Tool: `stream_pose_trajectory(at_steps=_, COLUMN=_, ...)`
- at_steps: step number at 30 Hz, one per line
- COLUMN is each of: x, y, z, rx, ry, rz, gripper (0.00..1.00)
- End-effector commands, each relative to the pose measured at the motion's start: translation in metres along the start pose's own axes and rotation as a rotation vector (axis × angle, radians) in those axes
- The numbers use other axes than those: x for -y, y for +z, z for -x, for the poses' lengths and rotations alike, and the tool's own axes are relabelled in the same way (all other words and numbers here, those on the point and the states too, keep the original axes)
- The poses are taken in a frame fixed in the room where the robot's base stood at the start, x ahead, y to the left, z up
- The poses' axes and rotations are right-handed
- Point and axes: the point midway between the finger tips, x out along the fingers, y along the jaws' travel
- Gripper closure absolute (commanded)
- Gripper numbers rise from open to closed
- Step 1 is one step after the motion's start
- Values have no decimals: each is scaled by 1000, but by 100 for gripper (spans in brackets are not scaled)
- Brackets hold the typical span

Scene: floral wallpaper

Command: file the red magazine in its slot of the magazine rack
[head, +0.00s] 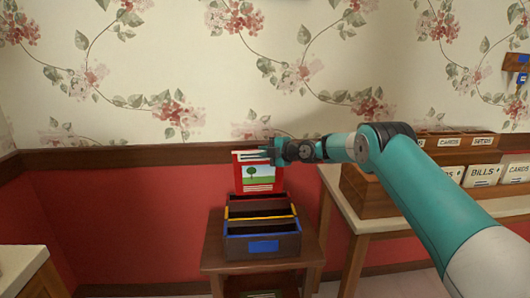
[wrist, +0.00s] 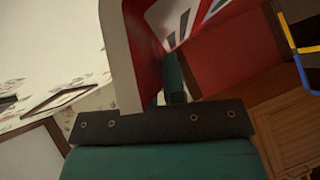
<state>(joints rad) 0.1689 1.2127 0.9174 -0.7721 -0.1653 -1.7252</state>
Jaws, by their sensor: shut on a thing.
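The red magazine (head: 259,174) is upright, its cover with a green tree picture facing the head camera. My gripper (head: 268,151) is shut on its top edge, reaching in from the right. The magazine rack (head: 290,246) is dark, with a yellow-edged divider, a blue-edged front and a blue label. The magazine shows above the rack's back part; its lower edge meets the rack's rear edge in the picture, and I cannot tell whether it is inside a slot. In the wrist view, yellow and blue rack edges (wrist: 300,70) show at the right.
The rack stands on a small brown table (head: 214,258), with something red on its lower shelf. A pale-topped table (head: 352,217) at the right carries a wooden organizer (head: 368,190) and labelled boxes (head: 484,175). The wall is close behind the rack. A counter corner (head: 22,262) is at the lower left.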

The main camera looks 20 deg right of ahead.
Motion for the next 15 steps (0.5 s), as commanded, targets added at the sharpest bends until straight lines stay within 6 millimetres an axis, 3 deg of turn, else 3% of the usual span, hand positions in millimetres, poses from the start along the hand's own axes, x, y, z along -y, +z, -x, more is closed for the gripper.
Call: stream_pose_trajectory(at_steps=15, x=30, y=7, z=-8, rx=0, ry=0, rz=-5, gripper=100)
